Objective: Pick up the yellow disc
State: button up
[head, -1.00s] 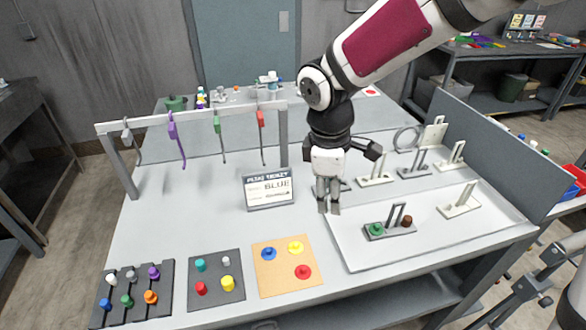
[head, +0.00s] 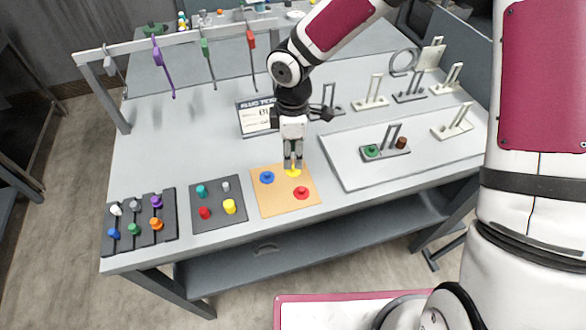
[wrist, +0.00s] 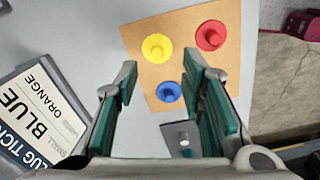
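The yellow disc (head: 293,173) with its small knob lies on the tan board (head: 272,205), at the board's far right. In the wrist view the yellow disc (wrist: 157,48) is fully visible, ahead of the fingers and between their lines. The blue disc (head: 267,177) and the red disc (head: 301,193) lie on the same board. My gripper (head: 293,165) points down above the yellow disc and overlaps its far edge in the head view. In the wrist view my gripper (wrist: 168,85) has its fingers apart with nothing between them.
A dark board with coloured pegs (head: 217,215) and a slotted black block with knobs (head: 140,241) stand to the left. The ticket sign (head: 256,118) stands behind. A white tray (head: 360,180) lies right. A rail with hanging tools (head: 180,36) spans the back left.

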aim_at(293, 166)
jog(key=shift+w+f+p, duration=0.2)
jog(key=shift+f+p, duration=0.3)
jog(key=shift+f, duration=2.15)
jog(key=shift+c, duration=0.2)
grip_shut()
